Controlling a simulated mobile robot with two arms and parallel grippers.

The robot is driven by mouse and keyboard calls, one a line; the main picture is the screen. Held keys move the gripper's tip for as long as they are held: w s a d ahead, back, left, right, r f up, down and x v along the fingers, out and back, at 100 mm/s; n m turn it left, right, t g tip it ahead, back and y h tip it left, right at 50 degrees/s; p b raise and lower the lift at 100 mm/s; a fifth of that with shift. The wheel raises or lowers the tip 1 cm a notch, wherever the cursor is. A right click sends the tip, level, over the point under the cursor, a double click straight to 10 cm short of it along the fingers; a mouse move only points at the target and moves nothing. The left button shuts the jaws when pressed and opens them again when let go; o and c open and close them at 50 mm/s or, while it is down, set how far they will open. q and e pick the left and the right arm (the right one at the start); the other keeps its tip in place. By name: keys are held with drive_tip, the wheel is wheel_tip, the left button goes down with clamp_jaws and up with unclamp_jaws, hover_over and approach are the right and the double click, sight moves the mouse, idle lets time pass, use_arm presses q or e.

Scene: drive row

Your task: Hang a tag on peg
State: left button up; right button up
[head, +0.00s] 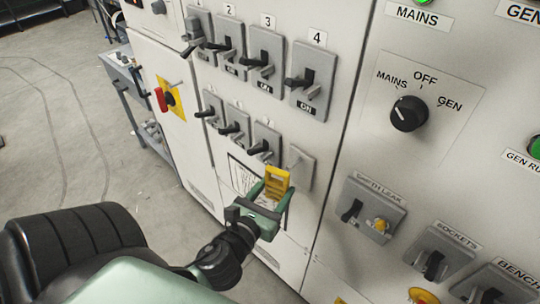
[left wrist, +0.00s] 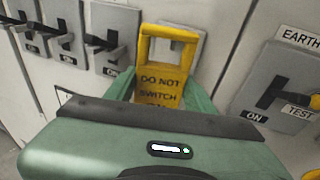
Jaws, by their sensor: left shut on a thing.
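My left gripper (head: 272,195) is shut on a yellow tag (head: 277,180) and holds it upright before the panel. In the left wrist view the tag (left wrist: 163,85) has an open loop at its top and the words "DO NOT SWITCH"; its lower part is hidden by the gripper. A small grey plate with a peg (head: 299,163) is at the right end of the lower switch row, just beyond the tag and up to the right. In the left wrist view the plate (left wrist: 190,34) is partly hidden behind the tag's loop. My right gripper is not in view.
Numbered switches (head: 265,58) with jutting levers fill the upper row, with more levers (head: 267,143) left of the plate. An earth leak switch (head: 369,208) sits to the right. A rotary selector (head: 409,113) is higher up. Open floor (head: 60,120) lies left.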

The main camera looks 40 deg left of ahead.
use_arm(q)
drive_tip(key=shift+w+d+f, duration=0.1)
drive_tip(key=shift+w+f, duration=0.05)
drive_tip(key=shift+w, duration=0.75)
drive_tip(key=shift+w+d+f, duration=0.1)
drive_tip(key=shift+w+f, duration=0.1)
drive_tip(key=shift+w, duration=0.75)
drive_tip(key=shift+w+f, duration=0.15)
drive_tip(key=shift+w, duration=0.75)
drive_tip(key=shift+f, duration=0.15)
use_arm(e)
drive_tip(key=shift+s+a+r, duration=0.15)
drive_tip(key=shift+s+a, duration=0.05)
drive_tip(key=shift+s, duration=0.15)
use_arm(q)
drive_tip(key=shift+w, duration=0.1)
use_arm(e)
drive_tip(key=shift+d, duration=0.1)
use_arm(q)
drive_tip(key=o, duration=1.4)
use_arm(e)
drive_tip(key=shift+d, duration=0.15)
